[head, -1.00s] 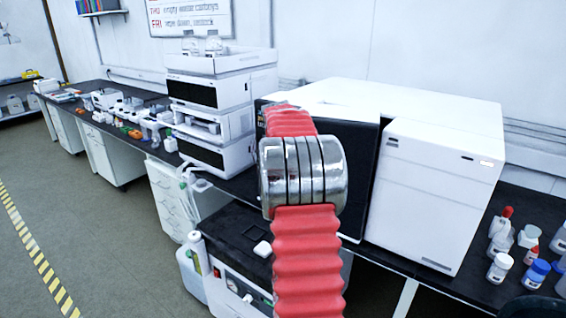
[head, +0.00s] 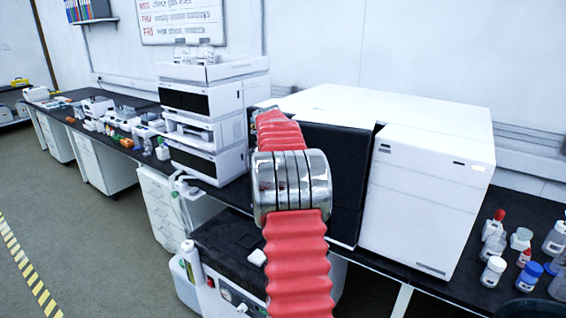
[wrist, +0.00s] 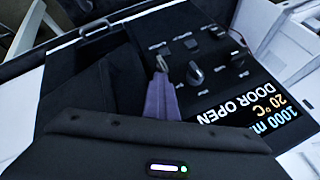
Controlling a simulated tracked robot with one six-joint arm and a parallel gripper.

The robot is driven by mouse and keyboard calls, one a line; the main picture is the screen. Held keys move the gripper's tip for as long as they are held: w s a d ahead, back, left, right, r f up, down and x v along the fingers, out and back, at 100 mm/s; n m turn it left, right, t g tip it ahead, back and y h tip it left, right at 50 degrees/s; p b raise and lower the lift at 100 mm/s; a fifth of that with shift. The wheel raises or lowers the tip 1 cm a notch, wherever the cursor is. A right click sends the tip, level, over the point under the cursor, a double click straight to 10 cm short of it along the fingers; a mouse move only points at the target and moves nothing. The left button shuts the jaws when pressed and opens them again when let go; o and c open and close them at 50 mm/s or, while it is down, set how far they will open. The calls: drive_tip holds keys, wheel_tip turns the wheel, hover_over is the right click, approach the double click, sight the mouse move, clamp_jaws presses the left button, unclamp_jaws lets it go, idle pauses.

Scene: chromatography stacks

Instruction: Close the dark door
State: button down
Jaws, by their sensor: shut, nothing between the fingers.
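The dark door (head: 340,180) is a black upright face on the large white instrument, left of its white front. My ribbed arm covers its left part, and a narrow dark gap shows at its upper right edge. In the wrist view a black panel (wrist: 228,80) carries knobs and a lit display (wrist: 250,115) reading "DOOR OPEN", upside down. My gripper (wrist: 161,72) is shut and empty, its fingertips over or near this black surface; I cannot tell whether they touch. The gripper is hidden behind my arm in the head view.
A stack of white modules (head: 205,115) stands left of the instrument. The white instrument front (head: 425,200) is at right, with several small bottles (head: 495,268) beside it on the black bench. A dark-topped unit (head: 225,250) stands below. Open floor (head: 80,225) lies at left.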

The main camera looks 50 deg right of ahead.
drive_tip(key=w+a+r, duration=0.1)
drive_tip(key=a+r, duration=0.7)
drive_tip(key=a, duration=0.1)
drive_tip(key=shift+w+a, duration=0.15)
idle(0.4)
drive_tip(key=c, duration=2.5)
unclamp_jaws()
